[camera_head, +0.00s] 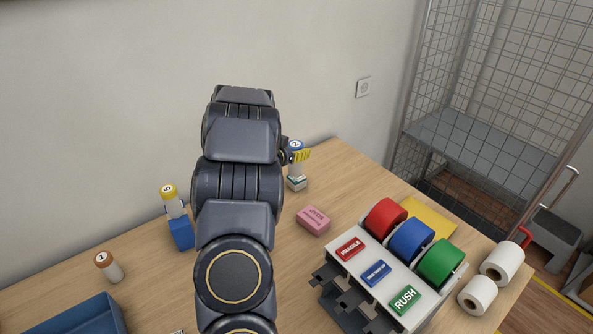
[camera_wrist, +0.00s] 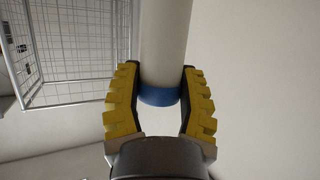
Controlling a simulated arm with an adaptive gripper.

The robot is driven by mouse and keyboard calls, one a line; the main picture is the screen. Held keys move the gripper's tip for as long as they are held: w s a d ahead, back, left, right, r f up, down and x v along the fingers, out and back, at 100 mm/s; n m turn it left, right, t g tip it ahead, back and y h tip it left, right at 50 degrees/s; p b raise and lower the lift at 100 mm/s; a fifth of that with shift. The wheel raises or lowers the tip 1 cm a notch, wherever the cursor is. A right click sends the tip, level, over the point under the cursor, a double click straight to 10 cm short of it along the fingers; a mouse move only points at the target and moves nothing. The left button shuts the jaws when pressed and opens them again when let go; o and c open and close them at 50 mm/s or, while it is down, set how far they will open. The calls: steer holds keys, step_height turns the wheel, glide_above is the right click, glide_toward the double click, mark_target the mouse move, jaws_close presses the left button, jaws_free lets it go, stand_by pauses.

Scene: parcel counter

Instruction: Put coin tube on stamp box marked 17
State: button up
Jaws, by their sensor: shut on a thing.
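My gripper (camera_wrist: 160,88) is shut on a white coin tube (camera_wrist: 165,40) with a blue band in the wrist view. In the head view its blue top (camera_head: 295,146) shows beside a yellow finger of my gripper (camera_head: 301,156), partly behind my arm. Directly below the tube is a small white and green box (camera_head: 297,183). I cannot tell whether the tube touches it, and I cannot read a 17 on any box. A yellow-capped tube (camera_head: 173,207) stands on a blue box (camera_head: 181,233) left of my arm. A brown-capped tube (camera_head: 109,267) stands on the table.
A pink block (camera_head: 313,220) lies in front of the white and green box. A rack (camera_head: 375,240) with red, blue and green rolls and labelled blocks stands at the right, near white rolls (camera_head: 502,262). A blue tray (camera_head: 85,318) is at the lower left. My arm hides the middle table.

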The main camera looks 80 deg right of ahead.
steer(key=d+f, duration=0.4)
steer(key=w+d+f, duration=0.1)
steer(key=d+f, duration=0.3)
steer(key=d, duration=0.1)
steer(key=d+f, duration=0.4)
steer(key=shift+w+d+f, duration=0.15)
steer(key=shift+w+f, duration=0.05)
steer(key=shift+f, duration=0.2)
steer(key=shift+r, duration=0.1)
steer(key=o, duration=1)
steer(key=shift+w+a+r, duration=0.15)
steer(key=shift+w+a, duration=0.05)
steer(key=shift+a, duration=0.15)
steer(key=v, duration=1.1)
steer(key=shift+a, duration=0.15)
